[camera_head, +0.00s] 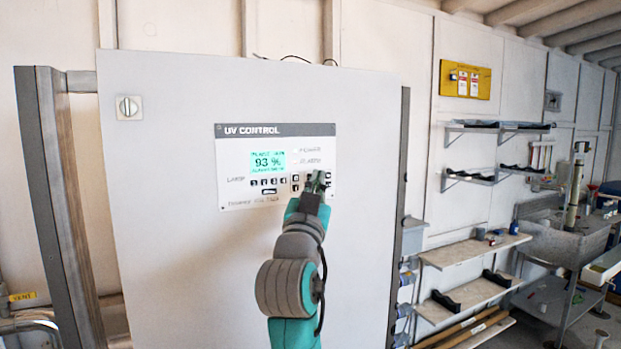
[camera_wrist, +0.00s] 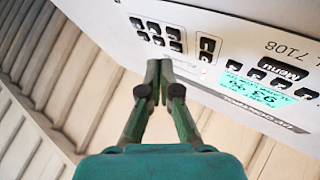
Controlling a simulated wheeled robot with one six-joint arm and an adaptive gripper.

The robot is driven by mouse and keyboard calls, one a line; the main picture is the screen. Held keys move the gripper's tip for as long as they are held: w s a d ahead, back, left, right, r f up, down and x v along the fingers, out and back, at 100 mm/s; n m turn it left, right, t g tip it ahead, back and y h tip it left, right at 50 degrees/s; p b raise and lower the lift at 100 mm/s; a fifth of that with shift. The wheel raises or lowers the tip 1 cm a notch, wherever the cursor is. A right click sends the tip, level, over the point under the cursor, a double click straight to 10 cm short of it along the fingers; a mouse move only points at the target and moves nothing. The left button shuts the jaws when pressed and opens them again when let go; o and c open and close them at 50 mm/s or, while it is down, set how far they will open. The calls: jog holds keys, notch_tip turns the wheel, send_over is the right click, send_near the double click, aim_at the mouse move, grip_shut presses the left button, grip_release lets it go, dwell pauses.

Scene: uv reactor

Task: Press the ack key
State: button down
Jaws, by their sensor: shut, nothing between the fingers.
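The UV control panel (camera_head: 240,190) is a white plate with a dark title strip, mounted on a large grey cabinet. Its lit display (camera_head: 267,160) reads 93 %. Dark keys sit below and right of the display; a Menu key (camera_wrist: 284,68) and a group of small keys (camera_wrist: 157,33) show in the wrist view. I cannot read which key is ack. My gripper (camera_head: 318,183) is in front of the right part of the keypad and hides some keys. In the wrist view its fingertips (camera_wrist: 160,66) are together, close to the panel; whether they touch it I cannot tell.
A grey post (camera_head: 62,200) stands at the left. Wall shelves (camera_head: 495,128), lower shelves (camera_head: 475,250) and a sink (camera_head: 570,240) are at the right, away from the panel.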

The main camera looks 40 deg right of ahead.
jog(key=shift+w+d, duration=0.1)
jog(key=shift+w, duration=0.1)
dwell(0.5)
jog(key=shift+w, duration=0.2)
jog(key=shift+w+d, duration=0.1)
jog(key=shift+w, duration=0.15)
dwell(0.6)
jog(key=shift+s+a, duration=0.2)
jog(key=shift+s, duration=0.45)
jog(key=shift+s, duration=0.1)
jog(key=shift+s+a, duration=0.25)
jog(key=shift+s, duration=0.5)
jog(key=shift+s+a, duration=0.2)
jog(key=shift+s, duration=0.6)
jog(key=shift+s+a, duration=0.25)
jog(key=shift+s, duration=0.5)
